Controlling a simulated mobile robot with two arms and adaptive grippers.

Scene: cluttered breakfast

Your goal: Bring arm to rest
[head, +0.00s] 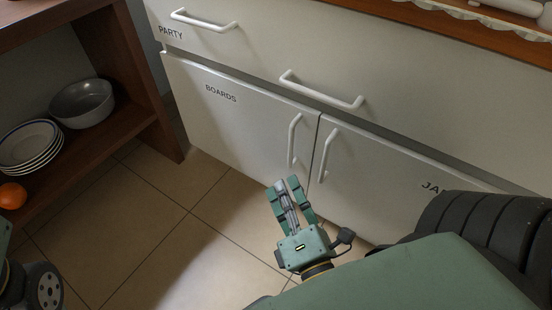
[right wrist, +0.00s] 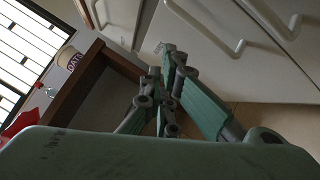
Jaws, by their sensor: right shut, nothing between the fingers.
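My right gripper (head: 292,192) is in the lower middle of the head view, in front of the white lower cabinet. Its green fingers are shut with nothing between them. It points toward the cabinet doors and looks apart from the door handles (head: 294,140). The right wrist view shows the same closed fingers (right wrist: 165,55), with white cabinet fronts beyond them. My left gripper is not in view; only a bit of dark and green hardware of mine shows at the lower left of the head view.
White cabinet doors marked BOARDS (head: 221,93) and a PARTY drawer (head: 235,35) stand ahead, with protruding handles. A brown open shelf (head: 150,75) at left holds a grey bowl (head: 83,104), stacked plates (head: 28,147) and an orange (head: 12,196). Tiled floor (head: 130,215) is clear between.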

